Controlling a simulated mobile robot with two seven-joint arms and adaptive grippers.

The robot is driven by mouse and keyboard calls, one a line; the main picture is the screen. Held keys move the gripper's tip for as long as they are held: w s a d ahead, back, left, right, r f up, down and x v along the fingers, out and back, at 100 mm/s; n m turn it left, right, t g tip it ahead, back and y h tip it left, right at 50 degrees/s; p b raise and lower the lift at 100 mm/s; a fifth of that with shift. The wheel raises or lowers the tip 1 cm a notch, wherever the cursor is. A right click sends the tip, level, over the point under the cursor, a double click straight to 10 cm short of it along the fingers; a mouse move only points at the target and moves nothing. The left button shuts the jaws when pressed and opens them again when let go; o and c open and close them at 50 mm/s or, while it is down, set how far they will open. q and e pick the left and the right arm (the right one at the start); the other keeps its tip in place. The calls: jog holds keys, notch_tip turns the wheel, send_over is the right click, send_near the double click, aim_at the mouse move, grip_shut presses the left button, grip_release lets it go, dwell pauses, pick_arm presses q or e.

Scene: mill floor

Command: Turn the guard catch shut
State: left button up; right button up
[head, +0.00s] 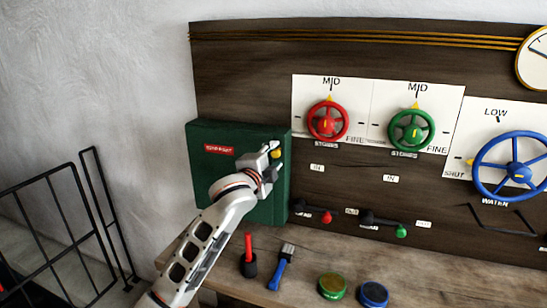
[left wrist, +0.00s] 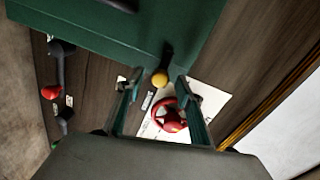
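The green guard box (head: 205,180) with a red label hangs on the left of the dark wooden panel. Its catch, a dark lever with a yellow knob (head: 276,153), is at the box's right side, partly hidden by my gripper. My left gripper (head: 273,158) is at the catch, coming from the front left. In the left wrist view the yellow knob (left wrist: 159,79) lies between the two spread fingertips (left wrist: 158,77), with a gap showing on each side. The dark lever (left wrist: 166,56) runs up from it beside the green box (left wrist: 100,42). My right gripper is not in view.
Right of the box are a red wheel (head: 328,121), a green wheel (head: 411,131) and a blue wheel (head: 511,166). Small levers sit below. The bench (head: 420,270) holds a red-handled tool (head: 248,257), a blue brush (head: 281,268) and two round tins. A black railing (head: 100,220) stands left.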

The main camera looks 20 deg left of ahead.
pick_arm(q)
jog(key=s, duration=1.2)
jog(key=shift+a+r, duration=0.2)
jog(key=shift+r, duration=0.2)
jog(key=s+a+f+n+g+y, duration=0.1)
jog(key=s+a+f, duration=0.15)
jog(key=f, duration=0.35)
jog(key=s+a+f+n+g+y, duration=0.1)
jog(key=s+f+n+g, duration=0.15)
jog(key=f, duration=0.45)
jog(key=s+a+f+n+g+y, duration=0.25)
jog(key=s+a+f, duration=0.25)
jog(key=s+f, duration=0.7)
jog(key=s+a+f+n+g+y, duration=0.1)
jog(key=s+a+f+n+g, duration=0.3)
jog(key=s+f, duration=0.8)
jog(key=s+d+f+n+t+h, duration=0.1)
jog(key=d+f+n+t+h, duration=0.1)
jog(key=d+f+h, duration=0.5)
jog(key=shift+s+d+f+t, duration=0.3)
jog(key=shift+d+f+t, duration=0.3)
jog(key=shift+d+f, duration=2.5)
